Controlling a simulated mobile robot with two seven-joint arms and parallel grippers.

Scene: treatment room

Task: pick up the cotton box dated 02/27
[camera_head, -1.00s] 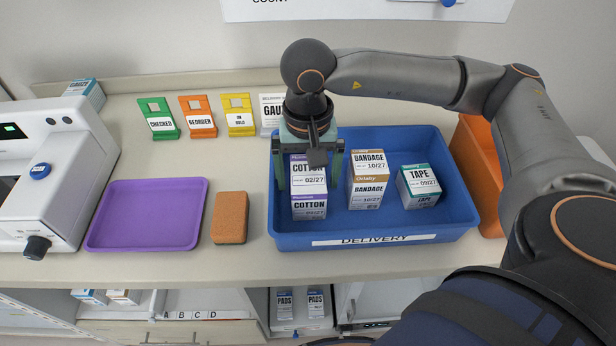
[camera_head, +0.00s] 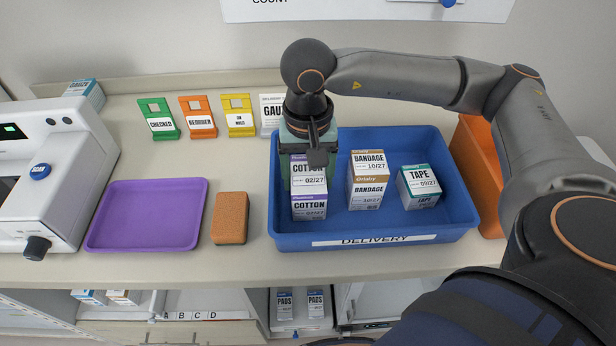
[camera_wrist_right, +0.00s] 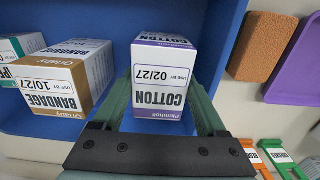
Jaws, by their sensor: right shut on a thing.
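The cotton box (camera_head: 309,178), white with purple bands and marked 02/27, stands in the left part of the blue delivery tray (camera_head: 450,227). My right gripper (camera_head: 308,160) comes down from above and is shut on it, with a green finger at each side. In the right wrist view the box (camera_wrist_right: 163,85) sits between the two fingers, and its label reads COTTON 02/27 upside down. I cannot tell any gap between the box and the tray floor. My left gripper is not in view.
A bandage box (camera_head: 368,180) stands just right of the cotton box, and a tape box (camera_head: 418,187) farther right in the tray. A brown sponge block (camera_head: 230,218) and an empty purple tray (camera_head: 146,215) lie to the left. An orange bin (camera_head: 483,175) stands on the right.

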